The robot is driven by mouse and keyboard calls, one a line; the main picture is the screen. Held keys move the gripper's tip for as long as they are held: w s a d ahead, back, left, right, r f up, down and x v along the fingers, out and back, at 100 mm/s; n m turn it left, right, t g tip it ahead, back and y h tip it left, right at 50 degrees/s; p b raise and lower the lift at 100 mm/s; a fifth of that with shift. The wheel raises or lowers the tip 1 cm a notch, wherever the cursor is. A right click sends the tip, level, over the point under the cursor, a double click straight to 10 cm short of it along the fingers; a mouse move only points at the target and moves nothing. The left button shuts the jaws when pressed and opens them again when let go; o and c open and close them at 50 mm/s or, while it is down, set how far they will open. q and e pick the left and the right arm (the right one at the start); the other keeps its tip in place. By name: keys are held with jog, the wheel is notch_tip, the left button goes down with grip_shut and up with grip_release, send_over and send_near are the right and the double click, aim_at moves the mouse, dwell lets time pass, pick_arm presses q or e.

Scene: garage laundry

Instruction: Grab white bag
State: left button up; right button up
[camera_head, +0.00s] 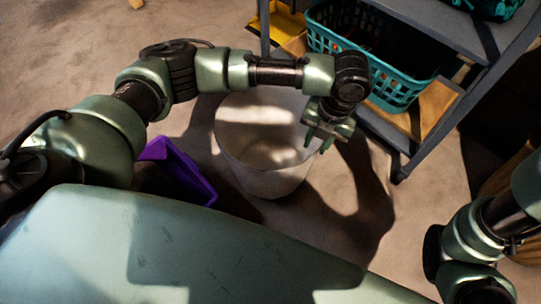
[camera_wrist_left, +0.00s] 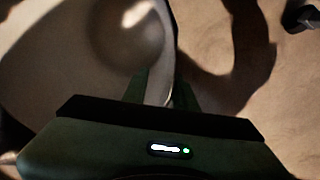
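A white, round, open-topped container (camera_head: 262,180) stands on the floor in the middle of the head view. It looks like a bin or stiff bag and seems empty inside. It also fills the upper left of the left wrist view (camera_wrist_left: 60,75). My left gripper (camera_head: 318,140) points down at the container's right rim. Its two fingers are apart, and in the left wrist view the gripper (camera_wrist_left: 161,88) appears to straddle the rim, one finger inside and one outside. I cannot tell whether the fingers touch the wall. My right gripper is out of view; only part of that arm shows.
A grey metal shelf (camera_head: 440,25) stands at the upper right, with a teal laundry basket (camera_head: 390,90) on its lower board. A purple bin (camera_head: 185,170) sits left of the white container. A yellow object (camera_head: 285,25) lies behind.

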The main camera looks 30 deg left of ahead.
pick_arm(q)
jog(key=shift+f, duration=0.65)
jog(key=shift+f+p, duration=0.2)
jog(key=shift+p, duration=0.4)
dwell(0.4)
grip_shut()
dwell(1.3)
